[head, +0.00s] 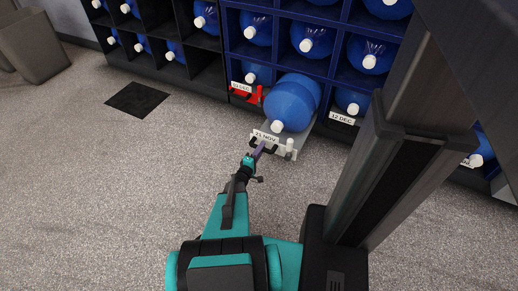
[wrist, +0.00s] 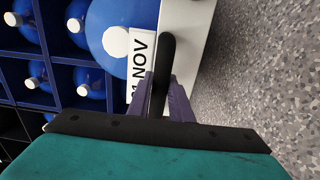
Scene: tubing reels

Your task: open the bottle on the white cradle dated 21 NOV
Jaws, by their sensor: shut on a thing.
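The large blue bottle (head: 291,101) with a white cap (head: 277,126) lies on the white cradle (head: 305,134), cap toward me. The cradle juts out of the blue rack, and its front label reads 21 NOV (head: 266,137). My gripper (head: 261,149) is at the cradle's front. In the wrist view, my gripper's purple fingers (wrist: 160,88) are shut on the black handle (wrist: 167,58) beside the label (wrist: 139,62). The white cap (wrist: 116,41) is in view there, apart from the fingers.
A red cradle (head: 245,94) sits left of the white one, its label too small to read surely. A 12 DEC label (head: 342,118) is at the right. Other blue bottles fill the rack (head: 275,62). A black mat (head: 138,98) lies on open floor at left.

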